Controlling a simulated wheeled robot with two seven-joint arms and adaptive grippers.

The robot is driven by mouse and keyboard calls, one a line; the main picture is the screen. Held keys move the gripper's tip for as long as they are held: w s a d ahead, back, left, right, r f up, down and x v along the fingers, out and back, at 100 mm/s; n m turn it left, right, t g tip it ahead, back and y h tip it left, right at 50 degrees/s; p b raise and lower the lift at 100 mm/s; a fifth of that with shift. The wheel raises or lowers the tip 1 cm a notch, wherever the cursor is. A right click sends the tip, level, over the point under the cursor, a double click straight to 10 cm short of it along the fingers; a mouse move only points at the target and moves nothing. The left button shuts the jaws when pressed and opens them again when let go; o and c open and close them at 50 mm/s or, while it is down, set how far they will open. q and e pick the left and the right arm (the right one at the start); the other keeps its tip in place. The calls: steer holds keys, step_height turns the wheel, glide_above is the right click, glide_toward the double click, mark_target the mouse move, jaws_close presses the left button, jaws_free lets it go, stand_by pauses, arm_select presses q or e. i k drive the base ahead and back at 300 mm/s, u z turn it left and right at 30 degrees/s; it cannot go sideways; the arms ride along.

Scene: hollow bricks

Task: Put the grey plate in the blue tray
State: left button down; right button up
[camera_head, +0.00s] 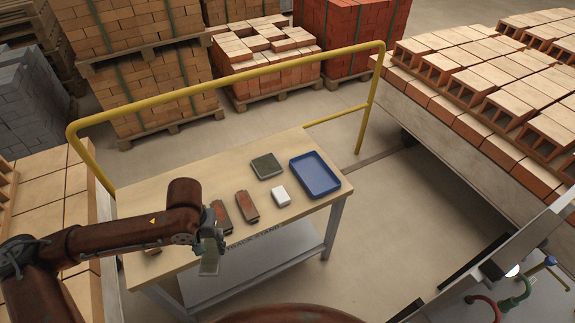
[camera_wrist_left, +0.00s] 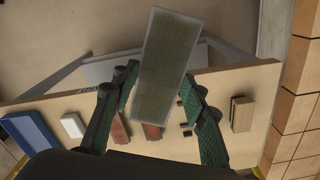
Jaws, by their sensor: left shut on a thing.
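My left gripper (camera_head: 208,240) is shut on a thin, flat grey plate (camera_head: 209,263), which hangs below the fingers over the table's front edge. In the left wrist view, the plate (camera_wrist_left: 165,65) is tilted between the two green fingertips (camera_wrist_left: 160,88) and looks grey-green with a pale rim. The blue tray (camera_head: 315,173) lies at the right end of the table, well right of the gripper, and looks empty. It shows at the left edge of the wrist view (camera_wrist_left: 32,130). My right gripper is not in view.
On the wooden table (camera_head: 150,203) lie a dark grey-green slab (camera_head: 266,166), a white block (camera_head: 281,196) and two red-brown bricks (camera_head: 247,206), between gripper and tray. A tan block (camera_wrist_left: 242,114) is near the left end. A yellow rail (camera_head: 230,80) runs behind.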

mark_target(317, 180)
steer(key=u, duration=0.1)
steer(key=i, duration=0.6)
steer(key=z, duration=0.8)
steer(key=i, duration=0.7)
steer(key=z, duration=0.7)
